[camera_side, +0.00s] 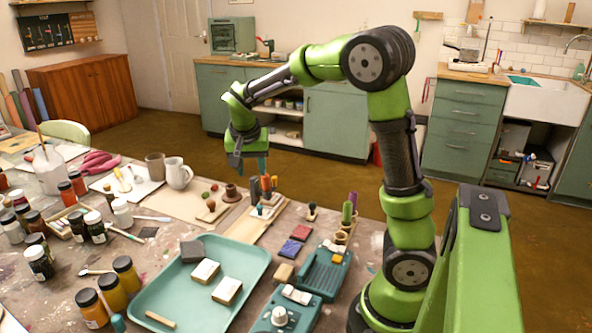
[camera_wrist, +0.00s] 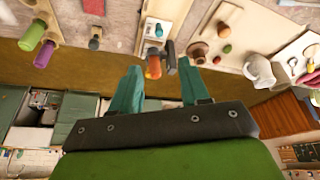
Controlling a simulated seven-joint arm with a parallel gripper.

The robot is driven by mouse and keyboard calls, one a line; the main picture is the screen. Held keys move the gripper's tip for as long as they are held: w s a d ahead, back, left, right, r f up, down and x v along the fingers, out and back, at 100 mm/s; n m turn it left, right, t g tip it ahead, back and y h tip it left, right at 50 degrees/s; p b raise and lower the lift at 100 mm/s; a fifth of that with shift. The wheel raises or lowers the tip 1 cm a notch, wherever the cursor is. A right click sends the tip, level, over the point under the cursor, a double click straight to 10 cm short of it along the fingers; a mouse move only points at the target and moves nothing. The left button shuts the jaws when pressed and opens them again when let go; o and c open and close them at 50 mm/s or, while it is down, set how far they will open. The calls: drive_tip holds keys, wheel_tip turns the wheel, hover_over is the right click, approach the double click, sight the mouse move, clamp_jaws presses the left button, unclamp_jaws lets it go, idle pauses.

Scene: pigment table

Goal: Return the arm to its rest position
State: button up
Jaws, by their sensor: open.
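My gripper (camera_side: 250,162) hangs above the far side of the table, pointing down, near a small group of upright dark and orange pieces (camera_side: 269,185). In the wrist view my gripper (camera_wrist: 159,82) shows two teal fingers spread apart with nothing held between them. An orange and dark upright piece (camera_wrist: 153,66) shows in the gap between the fingers, beyond them and not gripped. My arm is bent at the elbow and reaches left from its base over the table.
A teal tray (camera_side: 178,310) with light blocks lies at the front. Paint jars (camera_side: 95,228) crowd the left. A white jug (camera_side: 178,173) stands left of my gripper, and also shows in the wrist view (camera_wrist: 259,71). Green and purple cylinders (camera_side: 348,212) stand nearer my base.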

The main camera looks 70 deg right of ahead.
drive_tip(key=s+a+r+n+t+y, duration=0.2)
drive_tip(key=s+a+n+y, duration=0.1)
drive_tip(key=s+a, duration=0.5)
drive_tip(key=s+a+r+n+t+y, duration=0.3)
drive_tip(key=s+a+n, duration=0.2)
drive_tip(key=a, duration=0.6)
drive_tip(key=s, duration=0.2)
drive_tip(key=shift+s+r+n, duration=0.3)
drive_tip(key=shift+s+r, duration=0.05)
